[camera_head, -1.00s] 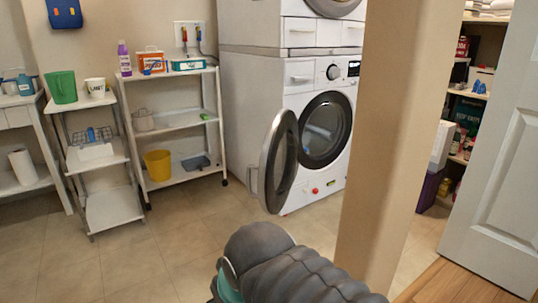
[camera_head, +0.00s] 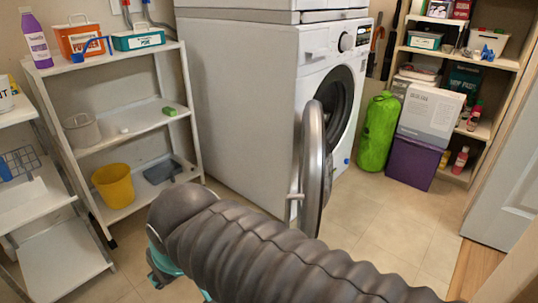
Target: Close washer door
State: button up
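The white washer (camera_head: 332,68) stands at the centre, under a second stacked machine. Its round door (camera_head: 317,165) hangs wide open on its left-hand hinge, swung out toward me and seen nearly edge-on. The dark round opening (camera_head: 342,97) shows behind the door. My gripper (camera_head: 160,268) shows only in part, as a teal and dark piece at the arm's lower left end. Its fingers are hidden, and it is apart from the door.
A white shelf cart (camera_head: 137,111) with a yellow bucket (camera_head: 114,185) stands left of the washer. A green bag (camera_head: 378,132) and a purple box (camera_head: 411,161) stand on the floor to the right, beside stocked shelves. Tiled floor is clear right of the door.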

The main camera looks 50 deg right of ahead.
aim_at(312, 166)
jog(key=i, duration=0.3)
jog(key=z, duration=1.95)
jog(key=i, duration=0.25)
jog(key=z, duration=0.05)
